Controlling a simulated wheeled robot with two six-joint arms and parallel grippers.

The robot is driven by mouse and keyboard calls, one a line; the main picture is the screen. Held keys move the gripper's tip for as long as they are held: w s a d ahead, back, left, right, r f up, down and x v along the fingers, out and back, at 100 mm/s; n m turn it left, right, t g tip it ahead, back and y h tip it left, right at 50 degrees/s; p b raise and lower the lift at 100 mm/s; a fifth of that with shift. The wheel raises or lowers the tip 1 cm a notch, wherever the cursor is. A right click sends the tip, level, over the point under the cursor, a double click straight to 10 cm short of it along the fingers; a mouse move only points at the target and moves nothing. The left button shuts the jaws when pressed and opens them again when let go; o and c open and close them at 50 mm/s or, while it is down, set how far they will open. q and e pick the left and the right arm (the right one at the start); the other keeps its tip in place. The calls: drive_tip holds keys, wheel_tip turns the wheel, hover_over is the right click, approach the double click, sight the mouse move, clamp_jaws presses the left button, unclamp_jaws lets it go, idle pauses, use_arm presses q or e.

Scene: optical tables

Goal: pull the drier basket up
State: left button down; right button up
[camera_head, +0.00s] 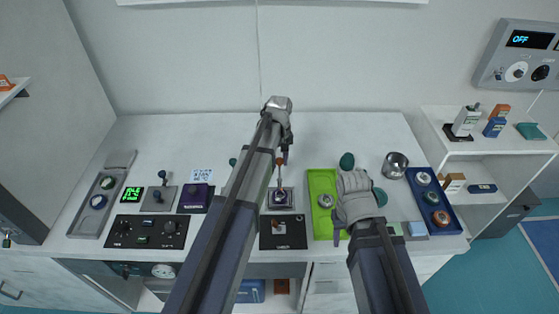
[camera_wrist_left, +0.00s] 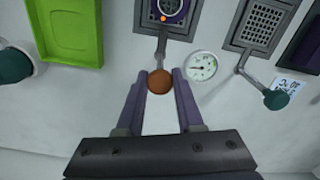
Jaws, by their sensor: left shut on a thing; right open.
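My left gripper (camera_head: 284,152) reaches over the table and points down. In the left wrist view its fingers (camera_wrist_left: 160,85) close around an orange-brown round knob (camera_wrist_left: 160,82) at the end of a grey lever (camera_wrist_left: 161,48). The lever runs to a dark device with a purple ring (camera_wrist_left: 166,8); this device also shows in the head view (camera_head: 281,198). A grey device with a square grid (camera_wrist_left: 263,20) beside it has a lever with a teal knob (camera_wrist_left: 276,99). I cannot tell which one is the drier basket. My right gripper (camera_head: 340,225) is open beside the green tray.
The green tray (camera_head: 313,185) stands right of the ringed device. A round gauge (camera_wrist_left: 201,67) lies near the held knob. A metal cup (camera_head: 395,165) and a blue tray (camera_head: 444,223) stand further right. A black control panel (camera_head: 147,232) is at the left.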

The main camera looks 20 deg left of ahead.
use_arm(q)
drive_tip(key=shift+w, duration=0.1)
drive_tip(key=c, duration=0.5)
unclamp_jaws()
drive_tip(key=shift+r, duration=0.1)
drive_tip(key=shift+c, duration=0.2)
drive_tip(key=shift+r, duration=0.1)
wheel_tip(320, 180, up, 8)
drive_tip(key=p, duration=0.7)
drive_tip(key=shift+p, duration=0.3)
drive_tip(key=shift+f, duration=0.2)
drive_tip(key=shift+s+d, duration=0.1)
drive_tip(key=shift+s, duration=0.1)
drive_tip(key=s+d+f+m+b, duration=0.1)
drive_tip(key=s+d+m, duration=0.2)
drive_tip(key=s, duration=0.5)
drive_tip(key=s+d+f+m+b, duration=0.2)
drive_tip(key=s+d, duration=0.3)
drive_tip(key=s, duration=0.3)
drive_tip(key=s+d+f+m+y+b, duration=0.1)
drive_tip(key=s+d+m+b, duration=0.1)
drive_tip(key=s+d+m, duration=0.3)
drive_tip(key=s, duration=0.3)
drive_tip(key=shift+f, duration=0.35)
